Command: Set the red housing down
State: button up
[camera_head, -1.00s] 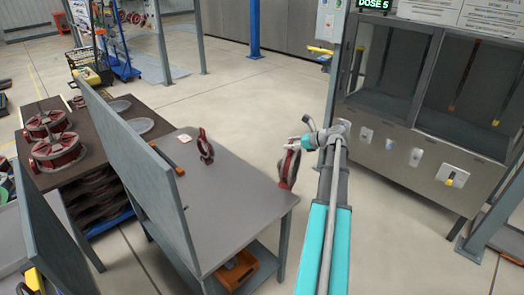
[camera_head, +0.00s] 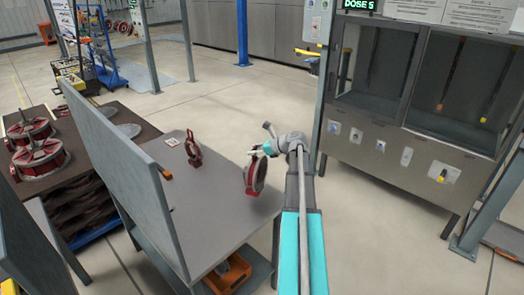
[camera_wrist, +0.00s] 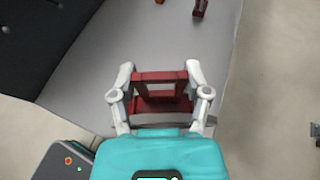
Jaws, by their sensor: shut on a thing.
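The red housing (camera_head: 256,177) hangs upright from my gripper (camera_head: 262,150), near the right edge of the grey table (camera_head: 215,214). In the wrist view my gripper (camera_wrist: 161,95) is shut on the red housing (camera_wrist: 160,78), with one finger on each side. The grey tabletop (camera_wrist: 105,75) lies below it. The head view does not clearly show whether the housing's bottom touches the table. A second red housing (camera_head: 194,149) stands upright on the table, farther back and left.
A tall grey panel (camera_head: 130,190) runs along the table's left side. A small white card (camera_head: 172,142) and an orange-handled thing (camera_head: 167,174) lie near it. An orange bin (camera_head: 228,272) is on the shelf below. The middle of the tabletop is clear.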

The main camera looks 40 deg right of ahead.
aim_at(249, 163)
jog(key=shift+w+a+f+b, duration=0.45)
jog(key=shift+w+f+b, duration=0.15)
jog(key=shift+f+b, duration=0.15)
jog(key=shift+w+a+f+b, duration=0.4)
jog(key=shift+w+f+b, duration=0.2)
jog(key=shift+f, duration=0.25)
jog(key=shift+w+a+f+b, duration=0.3)
jog(key=shift+f+b, duration=0.35)
jog(key=shift+b, duration=0.05)
jog(key=shift+f+b, duration=1.3)
jog(key=shift+f, duration=0.05)
jog(key=o, duration=1.3)
jog(key=shift+s, duration=0.1)
